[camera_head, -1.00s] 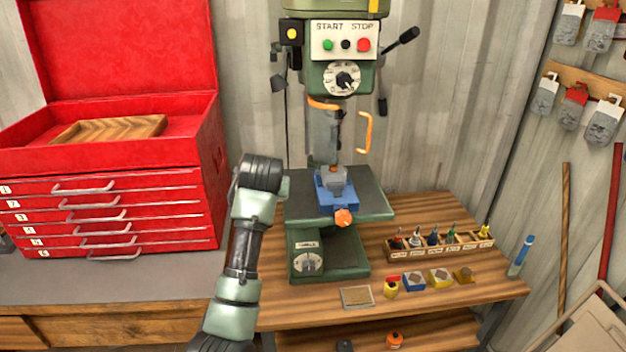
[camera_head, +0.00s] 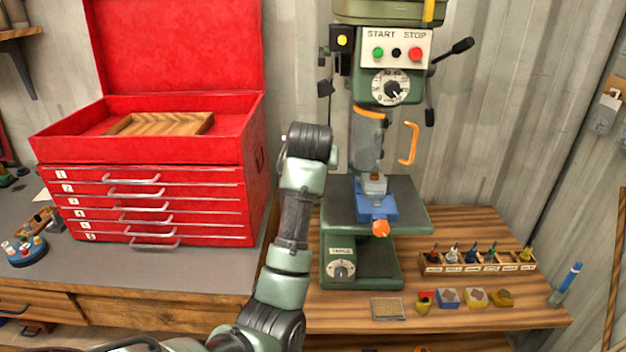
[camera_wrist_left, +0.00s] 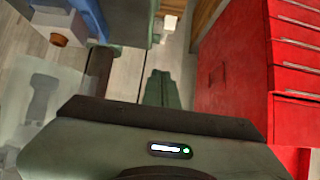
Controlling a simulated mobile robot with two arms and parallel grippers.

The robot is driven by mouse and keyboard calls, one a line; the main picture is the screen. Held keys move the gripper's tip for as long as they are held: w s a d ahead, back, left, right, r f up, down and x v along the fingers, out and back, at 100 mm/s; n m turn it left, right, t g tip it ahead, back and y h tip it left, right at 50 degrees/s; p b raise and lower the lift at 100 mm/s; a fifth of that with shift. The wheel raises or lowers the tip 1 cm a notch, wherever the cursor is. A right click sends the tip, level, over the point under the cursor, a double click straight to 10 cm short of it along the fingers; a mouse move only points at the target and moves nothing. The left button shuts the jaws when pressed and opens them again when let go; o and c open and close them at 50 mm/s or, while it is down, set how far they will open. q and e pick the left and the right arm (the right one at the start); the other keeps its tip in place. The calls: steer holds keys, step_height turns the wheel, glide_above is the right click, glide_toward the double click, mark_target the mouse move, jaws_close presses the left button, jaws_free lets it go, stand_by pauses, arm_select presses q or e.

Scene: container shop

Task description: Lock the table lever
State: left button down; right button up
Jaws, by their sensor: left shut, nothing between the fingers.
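The green drill press (camera_head: 336,240) stands on the wooden bench. Its base carries a dial (camera_head: 341,269) labelled TABLE. Its dark table (camera_head: 408,212) holds a blue vise (camera_head: 381,208) with an orange knob (camera_head: 381,229). I cannot make out a separate table lever; my left arm stands close to the press's left side. In the head view my left gripper's fingers are hidden behind the wrist. In the left wrist view the left gripper (camera_wrist_left: 162,90) appears shut and empty, with blue parts at top left. My right gripper is not in view.
A red tool chest (camera_head: 150,148) with an open lid stands left of my arm and shows at right in the wrist view. A bit rack (camera_head: 478,264) and several small blocks lie on the bench's right. An orange handle (camera_head: 411,143) hangs beside the spindle.

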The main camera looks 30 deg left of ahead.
arm_select(q)
steer(key=p+x, duration=0.2)
steer(key=x, duration=0.3)
steer(key=shift+w+a+f, duration=0.1)
steer(key=shift+w+a, duration=0.15)
steer(key=f, duration=0.1)
steer(key=f+p, duration=0.1)
steer(key=s+d+f, duration=0.1)
steer(key=shift+s+p, duration=0.1)
steer(key=shift+p, duration=0.25)
steer(key=shift+s+f, duration=0.2)
steer(key=shift+f, duration=0.25)
steer(key=shift+w, duration=0.1)
steer(key=shift+f, duration=0.1)
